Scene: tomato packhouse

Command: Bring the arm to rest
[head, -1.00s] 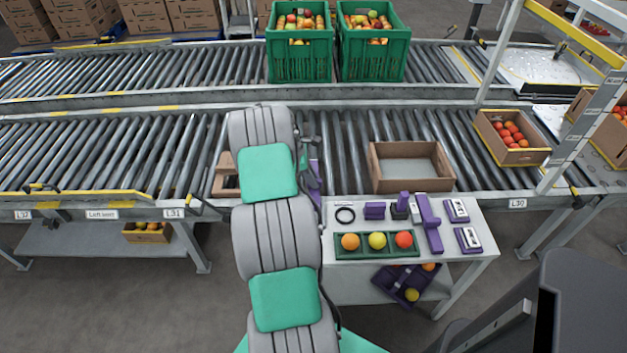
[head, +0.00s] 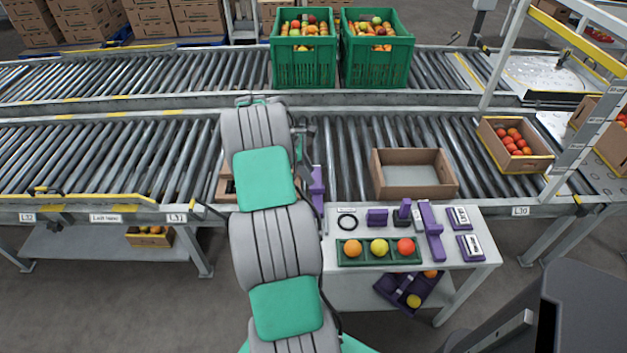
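My grey arm with green pads rises from the bottom middle of the head view and reaches over the edge of the near conveyor. My gripper is not clearly visible; the arm links cover the place where its fingers would be. Thin dark parts show just right of the upper link. An upright purple piece (head: 317,190) shows right of the arm, by the conveyor edge. I cannot tell whether it is attached to my arm or stands by itself.
An empty cardboard box (head: 412,190) and a box of tomatoes (head: 516,150) sit on the near conveyor (head: 120,160). Green crates (head: 303,68) stand behind.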

